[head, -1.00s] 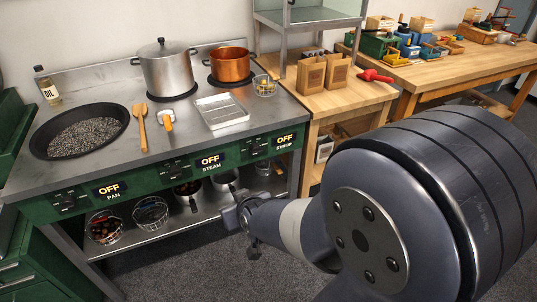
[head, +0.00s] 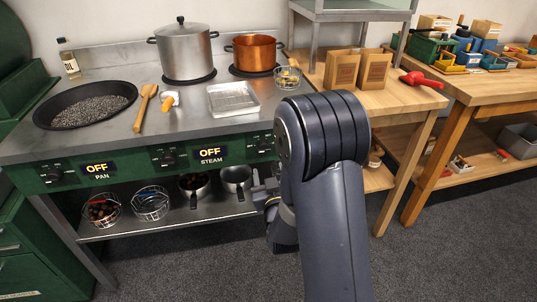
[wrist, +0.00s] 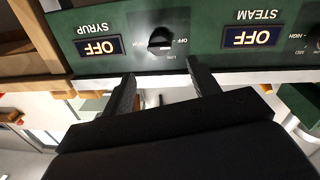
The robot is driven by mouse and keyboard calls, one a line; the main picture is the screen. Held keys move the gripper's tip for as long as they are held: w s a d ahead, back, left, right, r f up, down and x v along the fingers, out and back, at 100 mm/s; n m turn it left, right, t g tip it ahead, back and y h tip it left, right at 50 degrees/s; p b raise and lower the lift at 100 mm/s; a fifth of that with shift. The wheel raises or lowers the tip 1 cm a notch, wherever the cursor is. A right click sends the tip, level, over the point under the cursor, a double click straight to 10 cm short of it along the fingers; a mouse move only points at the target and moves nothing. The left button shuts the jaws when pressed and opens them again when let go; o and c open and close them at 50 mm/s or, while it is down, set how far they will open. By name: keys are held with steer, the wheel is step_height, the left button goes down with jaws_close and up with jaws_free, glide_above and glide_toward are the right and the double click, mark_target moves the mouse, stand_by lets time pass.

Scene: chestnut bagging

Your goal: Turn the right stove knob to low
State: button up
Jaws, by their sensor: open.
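The right stove knob (wrist: 160,41) is a black knob on the green front panel, beside the SYRUP display (wrist: 99,47), which reads OFF. The wrist view shows them upside down. In the head view the knob (head: 263,146) shows just left of my arm, which hides the SYRUP display. My gripper (wrist: 160,78) is open and empty, its two fingers pointing at the panel on either side of the knob's line. A gap seems to remain between fingertips and knob. In the head view my gripper (head: 261,193) is low in front of the stove, partly hidden by my arm.
The STEAM display (head: 210,151) and PAN display (head: 100,169) both read OFF. A steel pot (head: 186,52), a copper pot (head: 254,52) and a black pan (head: 85,106) stand on the stove. The lower shelf (head: 170,215) holds baskets and pots.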

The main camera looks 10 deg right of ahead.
mark_target(264, 151)
steer(key=w, duration=0.9)
steer(key=shift+w+d, duration=0.1)
steer(key=shift+d, duration=0.25)
steer(key=shift+c, duration=0.5)
steer(key=c, duration=0.8)
steer(key=shift+c, duration=0.2)
